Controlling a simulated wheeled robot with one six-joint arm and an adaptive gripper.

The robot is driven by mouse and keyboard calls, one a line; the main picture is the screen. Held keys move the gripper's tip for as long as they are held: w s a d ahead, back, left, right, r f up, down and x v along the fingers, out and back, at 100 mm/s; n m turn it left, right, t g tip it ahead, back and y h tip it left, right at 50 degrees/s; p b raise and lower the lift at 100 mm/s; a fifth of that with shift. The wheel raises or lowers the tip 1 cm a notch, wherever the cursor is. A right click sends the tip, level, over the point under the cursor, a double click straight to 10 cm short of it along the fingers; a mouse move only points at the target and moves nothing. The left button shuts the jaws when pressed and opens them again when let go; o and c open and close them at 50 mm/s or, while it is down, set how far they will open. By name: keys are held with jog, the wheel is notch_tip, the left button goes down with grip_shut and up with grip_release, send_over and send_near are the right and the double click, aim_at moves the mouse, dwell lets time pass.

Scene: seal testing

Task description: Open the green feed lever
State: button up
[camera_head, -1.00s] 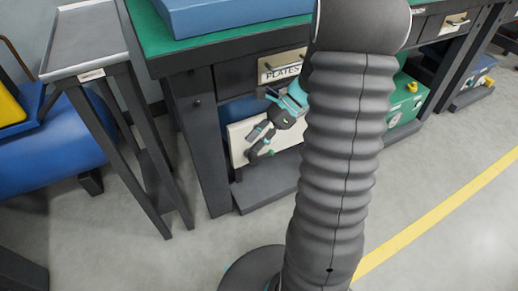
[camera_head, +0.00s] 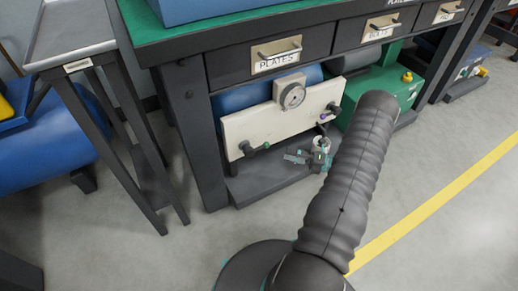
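A cream panel (camera_head: 285,122) stands on the low shelf under the bench, with a round gauge on its top edge. The green feed lever (camera_head: 252,150) is a small dark fitting with green on it, low on the panel's left side. A second small lever (camera_head: 324,117) with a purple touch sits on the panel's right side. My gripper (camera_head: 297,157), grey and teal, is low in front of the panel's right half, to the right of the green lever and apart from it. Its fingers are too small to tell whether they are open. It does not visibly hold anything.
A blue tank lies behind the panel. Labelled drawers, one reading PLATES (camera_head: 277,54), are above it. A green box (camera_head: 403,80) with a yellow knob stands to the right. A dark side table (camera_head: 75,45) is at left.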

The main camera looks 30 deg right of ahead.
aim_at(259, 148)
jog(key=shift+m+t, duration=0.6)
jog(key=shift+m, duration=0.1)
jog(key=x, duration=0.4)
jog(key=f+x, duration=0.1)
jog(key=x, duration=0.3)
jog(key=f+x, duration=0.1)
jog(key=x, duration=0.3)
jog(key=shift+w+a, duration=0.15)
jog(key=shift+w, duration=0.3)
grip_shut()
